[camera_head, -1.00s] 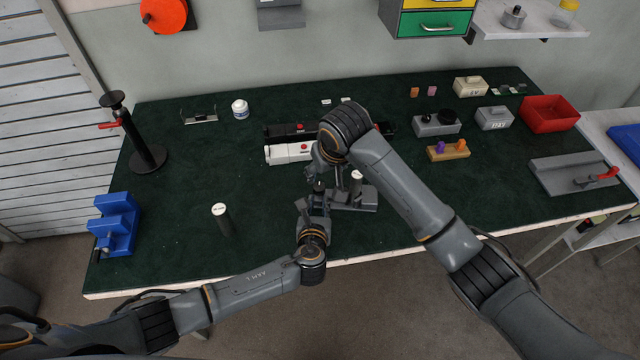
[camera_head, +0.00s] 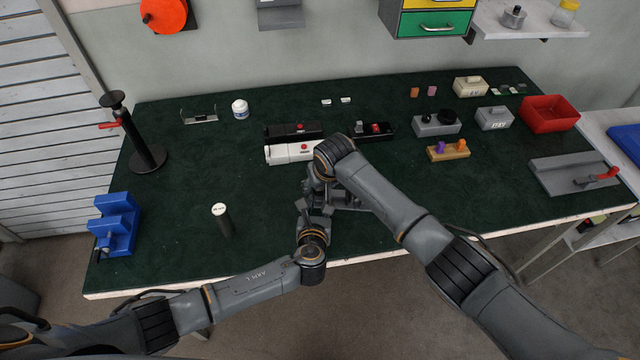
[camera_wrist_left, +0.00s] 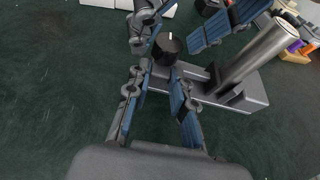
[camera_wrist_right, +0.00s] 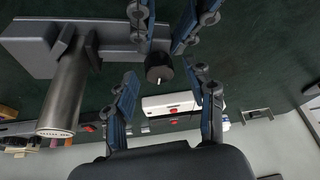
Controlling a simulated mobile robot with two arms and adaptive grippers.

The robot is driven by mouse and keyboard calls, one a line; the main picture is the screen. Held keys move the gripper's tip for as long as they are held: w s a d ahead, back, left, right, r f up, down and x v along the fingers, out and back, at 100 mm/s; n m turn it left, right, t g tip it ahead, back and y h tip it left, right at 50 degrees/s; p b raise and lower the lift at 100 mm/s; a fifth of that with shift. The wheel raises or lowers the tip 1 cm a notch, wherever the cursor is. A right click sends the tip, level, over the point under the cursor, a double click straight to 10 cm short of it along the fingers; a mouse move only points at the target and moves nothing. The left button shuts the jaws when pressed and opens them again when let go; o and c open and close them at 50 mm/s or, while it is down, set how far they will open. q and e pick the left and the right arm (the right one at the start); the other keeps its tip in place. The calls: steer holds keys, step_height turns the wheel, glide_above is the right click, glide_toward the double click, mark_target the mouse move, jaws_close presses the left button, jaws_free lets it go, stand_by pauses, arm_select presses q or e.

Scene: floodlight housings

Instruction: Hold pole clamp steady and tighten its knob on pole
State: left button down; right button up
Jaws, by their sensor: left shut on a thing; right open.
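The grey metal pole (camera_wrist_left: 258,55) stands on a grey base block (camera_wrist_left: 255,98) in the left wrist view. The pole clamp (camera_wrist_left: 198,74) sits low at the pole, its black knob (camera_wrist_left: 167,48) facing away from the pole. My left gripper (camera_wrist_left: 160,74) is shut on the clamp behind the knob; the exact contact is partly hidden. My right gripper (camera_wrist_right: 170,80) is open, its fingers on either side of the knob (camera_wrist_right: 158,68), with gaps visible. The pole also shows in the right wrist view (camera_wrist_right: 66,90). In the head view, my right arm hides the pole and most of the clamp.
White (camera_head: 290,152) and black (camera_head: 293,131) housings lie just behind the grippers. A separate dark post (camera_head: 222,219) stands left of them. A blue vise (camera_head: 115,225) is at the left edge. The green bench top is clear between these.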

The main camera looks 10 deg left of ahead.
steer(key=shift+f, duration=0.15)
jaws_close()
steer(key=shift+m+h, duration=0.3)
steer(key=shift+m, duration=0.5)
jaws_free()
